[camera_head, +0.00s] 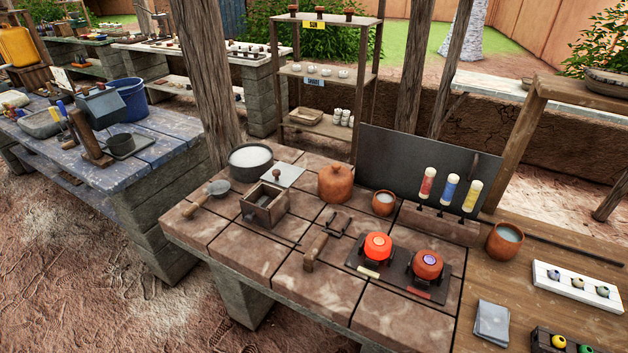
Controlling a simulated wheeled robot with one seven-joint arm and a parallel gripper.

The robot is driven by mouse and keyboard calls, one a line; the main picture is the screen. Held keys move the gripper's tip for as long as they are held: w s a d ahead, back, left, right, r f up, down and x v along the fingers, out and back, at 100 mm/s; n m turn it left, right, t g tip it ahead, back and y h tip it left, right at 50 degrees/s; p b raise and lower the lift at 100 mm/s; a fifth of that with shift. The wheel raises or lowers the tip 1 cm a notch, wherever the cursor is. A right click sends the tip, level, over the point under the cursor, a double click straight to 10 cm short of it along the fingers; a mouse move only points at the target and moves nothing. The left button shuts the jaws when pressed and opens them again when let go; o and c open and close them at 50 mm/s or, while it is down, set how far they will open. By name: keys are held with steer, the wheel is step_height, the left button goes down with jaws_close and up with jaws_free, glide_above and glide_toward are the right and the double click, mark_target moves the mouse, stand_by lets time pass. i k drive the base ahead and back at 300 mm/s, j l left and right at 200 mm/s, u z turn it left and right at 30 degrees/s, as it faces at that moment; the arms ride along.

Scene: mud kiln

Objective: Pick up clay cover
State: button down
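A round terracotta piece with a small knob on top (335,185) stands upright on the tiled worktop, toward its back middle. It looks like the clay cover, a domed lid shape in plain orange-brown. Nothing is on top of it and its front is unobstructed. My gripper is not in view.
A small clay cup (384,203) stands to its right and a wooden box (264,205) to its left. Tongs (317,250) lie in front. A black plate (400,268) holds a glowing orange pot (377,247) and a darker pot (427,264). Bare tiles (225,239) lie front left.

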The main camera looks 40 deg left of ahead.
mark_target(335, 181)
steer(key=u, duration=1.4)
